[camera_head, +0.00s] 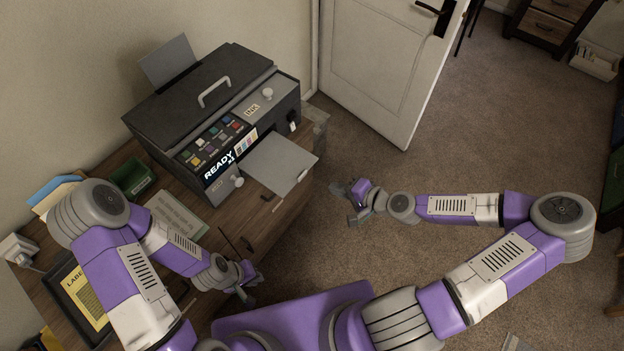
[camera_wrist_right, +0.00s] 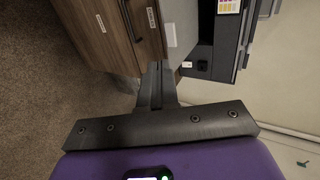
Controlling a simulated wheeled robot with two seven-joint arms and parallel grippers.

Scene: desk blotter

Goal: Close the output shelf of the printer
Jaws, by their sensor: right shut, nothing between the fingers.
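The dark grey printer (camera_head: 212,108) stands on a wooden desk by the wall. Its output shelf (camera_head: 280,164), a flat light grey panel, sticks out from the front, over the desk edge. In the right wrist view a pale panel (camera_wrist_right: 180,28), which looks like the shelf, is just beyond the fingertips, beside the printer body (camera_wrist_right: 228,45). My right gripper (camera_head: 342,190) is off the desk, right of and slightly below the shelf, apart from it. Its fingers (camera_wrist_right: 156,70) are shut and empty. My left gripper (camera_head: 243,288) is at the desk's front, well below the shelf; its finger opening is unclear.
The desk (camera_head: 262,222) has a drawer front (camera_wrist_right: 100,40) facing the right gripper. A green box (camera_head: 133,178), a printed sheet (camera_head: 177,215) and a label tray (camera_head: 68,303) lie left of the printer. An open door (camera_head: 385,60) stands behind.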

